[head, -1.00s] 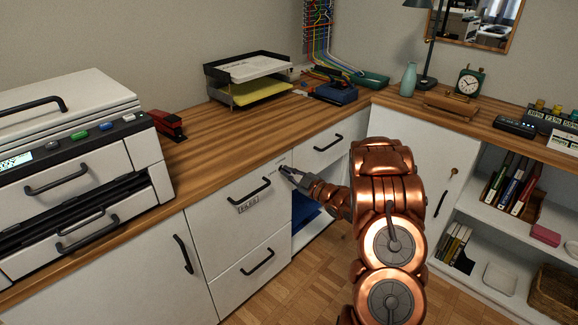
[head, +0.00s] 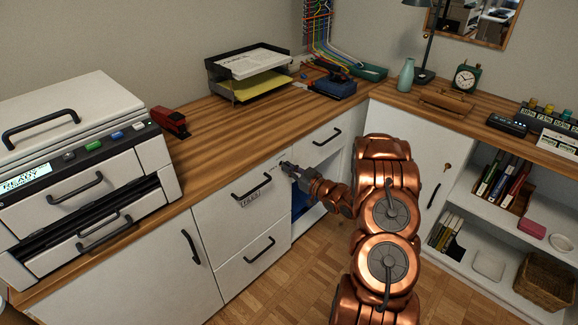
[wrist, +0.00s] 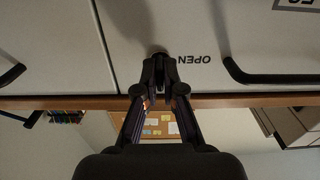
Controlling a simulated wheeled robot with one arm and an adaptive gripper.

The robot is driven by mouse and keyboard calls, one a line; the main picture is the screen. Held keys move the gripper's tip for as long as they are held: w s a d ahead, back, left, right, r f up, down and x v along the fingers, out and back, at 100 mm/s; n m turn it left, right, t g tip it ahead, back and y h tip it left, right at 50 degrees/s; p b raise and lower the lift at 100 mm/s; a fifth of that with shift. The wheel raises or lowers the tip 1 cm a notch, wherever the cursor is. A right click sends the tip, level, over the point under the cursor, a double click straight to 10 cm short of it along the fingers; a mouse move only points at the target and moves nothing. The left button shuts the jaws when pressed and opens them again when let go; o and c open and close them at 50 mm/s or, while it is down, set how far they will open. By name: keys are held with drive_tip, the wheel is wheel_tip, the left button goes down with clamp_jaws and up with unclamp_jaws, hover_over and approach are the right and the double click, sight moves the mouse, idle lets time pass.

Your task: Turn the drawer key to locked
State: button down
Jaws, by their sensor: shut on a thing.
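The white drawer labelled FILES (head: 222,208) is closed, with a black bar handle. My gripper (head: 287,168) is at this drawer's upper right corner, against or very near its front. In the wrist view, which is upside down, the fingertips (wrist: 160,72) are closed together on the drawer key. The key is mostly hidden by the fingers; only a small dark piece (wrist: 160,52) shows past the tips. The word OPEN (wrist: 193,60) is printed beside it on the drawer front. I cannot tell the key's angle.
A drawer handle (wrist: 280,77) lies to the right of my fingers in the wrist view. The wooden desktop edge (wrist: 60,103) runs close by. In the head view, another drawer (head: 306,152) is beside the gripper, above an open shelf space. A printer (head: 75,150) stands at the left.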

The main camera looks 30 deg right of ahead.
idle(0.4)
drive_tip(key=c, duration=1.3)
unclamp_jaws()
drive_tip(key=v, duration=1.2)
